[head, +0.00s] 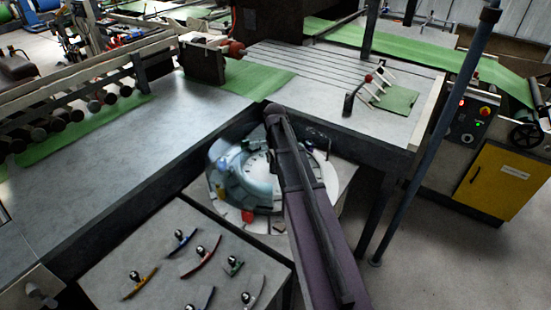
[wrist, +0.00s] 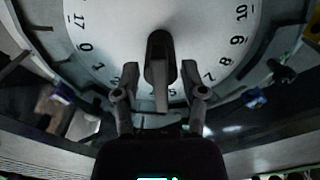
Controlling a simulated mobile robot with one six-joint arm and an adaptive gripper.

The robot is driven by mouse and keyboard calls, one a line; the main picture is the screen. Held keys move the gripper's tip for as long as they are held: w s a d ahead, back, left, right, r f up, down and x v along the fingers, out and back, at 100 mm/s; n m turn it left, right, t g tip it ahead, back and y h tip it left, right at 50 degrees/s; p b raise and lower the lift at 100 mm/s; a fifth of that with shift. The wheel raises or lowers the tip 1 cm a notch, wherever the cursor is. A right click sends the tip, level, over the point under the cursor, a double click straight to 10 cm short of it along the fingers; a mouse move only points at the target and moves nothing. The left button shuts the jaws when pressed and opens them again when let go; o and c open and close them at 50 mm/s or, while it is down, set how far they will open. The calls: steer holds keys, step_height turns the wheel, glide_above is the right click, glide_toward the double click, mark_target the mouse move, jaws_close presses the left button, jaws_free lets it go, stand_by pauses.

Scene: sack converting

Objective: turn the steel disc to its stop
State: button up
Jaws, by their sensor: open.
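The steel disc (wrist: 205,40) fills the upper wrist view, pale with black numbers and tick marks around its edge. A dark upright post or handle (wrist: 160,50) stands on it, and its lower end lies between my fingers. My gripper (wrist: 160,78) is open, one finger on each side of this post. I cannot tell whether either finger touches it. In the head view the round dial station (head: 235,190) sits in the gap between the benches. My dark arm crosses it and hides part of the disc and my gripper.
A grey side table (head: 150,255) at the front holds several curved pieces with coloured edges and dark knobs. Metal benches (head: 120,130) border the station at the left and behind. A blue-grey post (head: 430,140) and a yellow cabinet (head: 500,180) stand at the right.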

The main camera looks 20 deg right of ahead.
jaws_close()
steer(key=shift+a+m, duration=0.1)
steer(key=shift+m, duration=0.5)
steer(key=shift+w+a+m, duration=0.1)
steer(key=shift+a+m, duration=0.05)
steer(key=shift+m, duration=0.9)
steer(key=shift+w+a+m, duration=0.1)
steer(key=shift+m, duration=0.95)
steer(key=shift+w+a+m, duration=0.1)
steer(key=shift+m, duration=1.15)
steer(key=shift+w+a+m, duration=0.1)
steer(key=shift+m, duration=1.45)
jaws_free()
